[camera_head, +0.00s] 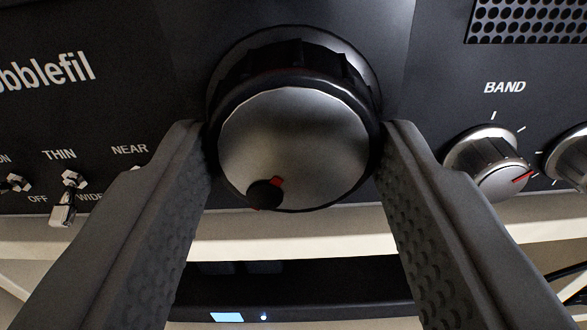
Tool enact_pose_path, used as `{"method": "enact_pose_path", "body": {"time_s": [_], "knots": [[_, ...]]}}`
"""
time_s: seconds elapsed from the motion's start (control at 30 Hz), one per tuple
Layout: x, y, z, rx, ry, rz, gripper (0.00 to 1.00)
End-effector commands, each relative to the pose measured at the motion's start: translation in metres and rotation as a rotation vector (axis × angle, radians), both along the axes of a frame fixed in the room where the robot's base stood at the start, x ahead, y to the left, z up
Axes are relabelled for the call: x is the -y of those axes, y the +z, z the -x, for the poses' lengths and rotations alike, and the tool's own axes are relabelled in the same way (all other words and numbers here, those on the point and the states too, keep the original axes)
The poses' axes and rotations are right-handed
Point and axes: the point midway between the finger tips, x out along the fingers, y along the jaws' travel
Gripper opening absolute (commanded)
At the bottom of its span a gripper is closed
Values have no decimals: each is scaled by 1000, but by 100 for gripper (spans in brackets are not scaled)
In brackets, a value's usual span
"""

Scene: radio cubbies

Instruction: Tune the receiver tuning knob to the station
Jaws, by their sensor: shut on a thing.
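The tuning knob (295,140) is large and round, with a silver face and a black ridged rim, on the front of the black receiver (150,55). A small black dimple with a red mark beside it sits at the lower left of the knob's face. My gripper (295,150) is shut on the knob, one finger against its left side and one against its right. No station display shows in this view.
A silver BAND knob (490,160) with a red pointer is to the right, close to my right finger. Small toggle switches (70,185) are to the left. A perforated grille (530,20) is at the upper right. A pale shelf edge (290,235) runs below, with a dark device (300,285) under it.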

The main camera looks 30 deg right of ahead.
Motion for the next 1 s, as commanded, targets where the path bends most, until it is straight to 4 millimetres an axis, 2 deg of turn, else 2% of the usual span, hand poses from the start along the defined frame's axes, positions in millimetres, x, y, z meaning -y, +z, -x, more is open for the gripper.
{"method": "enact_pose_path", "body": {"time_s": [0.7, 1.0], "knots": [[-1, 1, -1, 309, 0, -457, 24], [-1, 1, -1, 387, 0, -573, 24]]}}
